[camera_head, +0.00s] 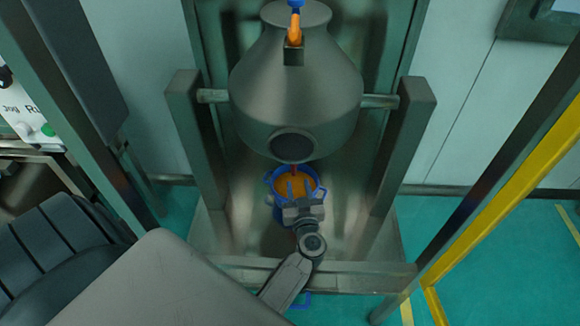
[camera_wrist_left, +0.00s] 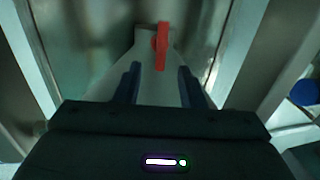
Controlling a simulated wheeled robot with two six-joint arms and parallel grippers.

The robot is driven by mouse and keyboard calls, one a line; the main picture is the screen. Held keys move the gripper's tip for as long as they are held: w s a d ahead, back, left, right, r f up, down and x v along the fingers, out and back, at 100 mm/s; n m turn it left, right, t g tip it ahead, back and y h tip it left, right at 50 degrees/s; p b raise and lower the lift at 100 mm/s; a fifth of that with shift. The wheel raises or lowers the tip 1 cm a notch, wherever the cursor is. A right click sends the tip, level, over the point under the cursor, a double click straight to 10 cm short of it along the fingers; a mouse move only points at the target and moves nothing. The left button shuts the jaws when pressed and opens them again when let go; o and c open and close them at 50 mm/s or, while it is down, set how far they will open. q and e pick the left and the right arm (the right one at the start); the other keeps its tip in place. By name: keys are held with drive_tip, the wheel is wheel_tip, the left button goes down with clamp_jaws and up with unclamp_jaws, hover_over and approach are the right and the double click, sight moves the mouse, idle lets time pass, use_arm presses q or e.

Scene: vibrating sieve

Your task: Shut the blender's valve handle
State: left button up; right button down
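The blender (camera_head: 297,85) is a grey metal double-cone vessel held between two posts in the head view. Its valve handle is red; in the wrist view the handle (camera_wrist_left: 161,46) hangs lengthwise from the pale outlet, ahead of my fingertips. Only a small red bit of it shows under the vessel in the head view. My left gripper (camera_head: 296,188) is below the vessel, in front of the bucket. In the wrist view its two dark fingers (camera_wrist_left: 158,75) are apart with nothing gripped, and the handle lies roughly between their directions. My right gripper is not in view.
A blue bucket (camera_head: 269,186) with orange contents stands below the outlet, partly behind my gripper. The blender's posts (camera_head: 403,140) rise on both sides. A yellow-edged frame (camera_head: 530,175) is at the right. Open green floor (camera_head: 480,240) shows right of the stand.

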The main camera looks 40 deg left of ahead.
sight(294, 168)
use_arm(q)
drive_tip(key=x, duration=0.7)
drive_tip(key=shift+a, duration=0.1)
drive_tip(key=c, duration=0.8)
